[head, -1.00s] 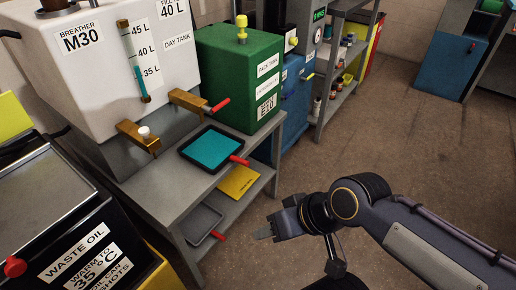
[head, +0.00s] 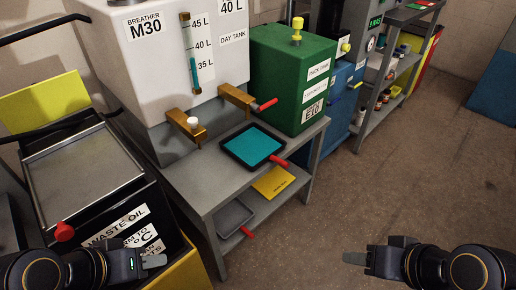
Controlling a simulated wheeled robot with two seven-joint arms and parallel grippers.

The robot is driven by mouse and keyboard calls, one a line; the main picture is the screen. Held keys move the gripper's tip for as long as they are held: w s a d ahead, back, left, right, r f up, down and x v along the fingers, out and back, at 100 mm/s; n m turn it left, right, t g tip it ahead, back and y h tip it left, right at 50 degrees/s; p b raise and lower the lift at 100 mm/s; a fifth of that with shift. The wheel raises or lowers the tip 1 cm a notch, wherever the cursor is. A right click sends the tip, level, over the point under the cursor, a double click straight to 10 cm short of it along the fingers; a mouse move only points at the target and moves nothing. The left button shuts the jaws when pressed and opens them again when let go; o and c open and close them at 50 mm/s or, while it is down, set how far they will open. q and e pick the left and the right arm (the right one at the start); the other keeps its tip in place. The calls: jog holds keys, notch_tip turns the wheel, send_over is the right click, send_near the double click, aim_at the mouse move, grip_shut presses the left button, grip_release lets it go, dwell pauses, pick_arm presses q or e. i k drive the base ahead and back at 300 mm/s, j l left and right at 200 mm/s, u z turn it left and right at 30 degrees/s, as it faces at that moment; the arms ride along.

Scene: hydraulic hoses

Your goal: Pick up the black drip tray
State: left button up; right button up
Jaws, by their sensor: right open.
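A black drip tray (head: 237,160) with a teal inside and a red handle (head: 279,162) lies on the top of the grey metal bench (head: 210,181), below the two brass taps. My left gripper (head: 152,262) is at the lower left, in front of the waste oil unit and apart from the tray. Its fingers show edge-on, so its opening cannot be told. My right gripper (head: 356,258) is at the lower right over the floor, open and empty, well away from the tray.
A grey tray (head: 236,217) with a red handle and a yellow sheet (head: 273,183) lie on the lower shelf. The white day tank (head: 160,60) and green tank (head: 290,80) stand behind. The waste oil unit (head: 85,172) is at left. The floor (head: 400,190) at right is clear.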

aim_at(253, 146)
jog(key=i+l+u, duration=0.8)
jog(key=l, duration=0.15)
